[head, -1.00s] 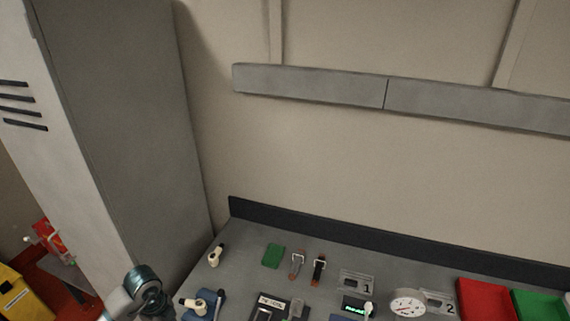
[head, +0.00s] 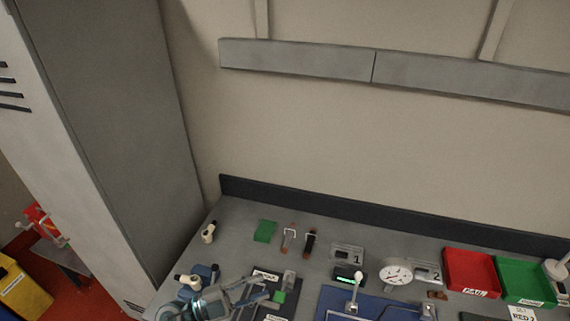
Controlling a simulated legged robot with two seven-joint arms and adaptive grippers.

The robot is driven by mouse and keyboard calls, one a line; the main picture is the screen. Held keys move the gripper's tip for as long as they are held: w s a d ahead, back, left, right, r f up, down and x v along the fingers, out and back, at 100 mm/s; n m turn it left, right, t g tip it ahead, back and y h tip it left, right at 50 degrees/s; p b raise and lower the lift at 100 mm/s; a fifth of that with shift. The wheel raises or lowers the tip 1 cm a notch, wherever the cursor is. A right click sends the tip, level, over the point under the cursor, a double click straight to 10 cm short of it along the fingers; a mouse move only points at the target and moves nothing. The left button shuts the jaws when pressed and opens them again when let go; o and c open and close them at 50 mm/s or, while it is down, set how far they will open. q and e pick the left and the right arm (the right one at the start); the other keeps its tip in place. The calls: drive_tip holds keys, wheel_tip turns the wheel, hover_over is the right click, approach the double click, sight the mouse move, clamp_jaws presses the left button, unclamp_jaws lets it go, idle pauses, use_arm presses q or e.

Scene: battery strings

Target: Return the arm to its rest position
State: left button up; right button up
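My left gripper (head: 262,288) is over the left part of the grey workbench (head: 232,213), near the lower edge of the head view. Its two slim blue-grey fingers point right and are spread apart, with nothing seen held between them. They lie in front of a dark labelled tray (head: 286,304) that has a small green block (head: 280,297) on it. My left wrist covers part of the bench behind the fingers. My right gripper does not show.
A cream-and-black cylinder (head: 208,232) and a green pad (head: 265,231) lie at the back left. A round dial gauge (head: 396,273), a red tray (head: 471,270) and a green tray (head: 524,282) stand right. A tall grey cabinet (head: 120,130) borders the bench's left.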

use_arm(q)
drive_tip(key=w+a+n+t+y, duration=0.5)
drive_tip(key=a+n+t+y, duration=0.55)
drive_tip(key=n+t, duration=0.5)
drive_tip(key=s+a+f+n+g+y, duration=0.25)
drive_tip(key=f+n+g+y, duration=0.2)
drive_tip(key=f, duration=0.35)
drive_tip(key=s+a+f+n+g+y, duration=0.25)
drive_tip(key=a+f+n+y, duration=0.2)
drive_tip(key=f, duration=0.35)
drive_tip(key=s+d+f+m+g+h, duration=0.1)
drive_tip(key=s+d+f+g, duration=0.1)
drive_tip(key=s+f+g, duration=0.6)
drive_tip(key=s+d+f+m+g+h, duration=0.1)
drive_tip(key=s+d+f+g, duration=0.3)
drive_tip(key=s, duration=0.6)
wheel_tip(320, 180, down, 29)
drive_tip(key=s+a, duration=0.2)
drive_tip(key=s+a+f, duration=0.1)
drive_tip(key=s+f, duration=0.7)
drive_tip(key=s+a+f+g+b, duration=0.1)
drive_tip(key=s+a+f, duration=0.1)
drive_tip(key=s+f, duration=0.5)
drive_tip(key=shift+s+a+f+y, duration=0.25)
drive_tip(key=shift+s+f+y, duration=0.15)
drive_tip(key=shift+s, duration=0.7)
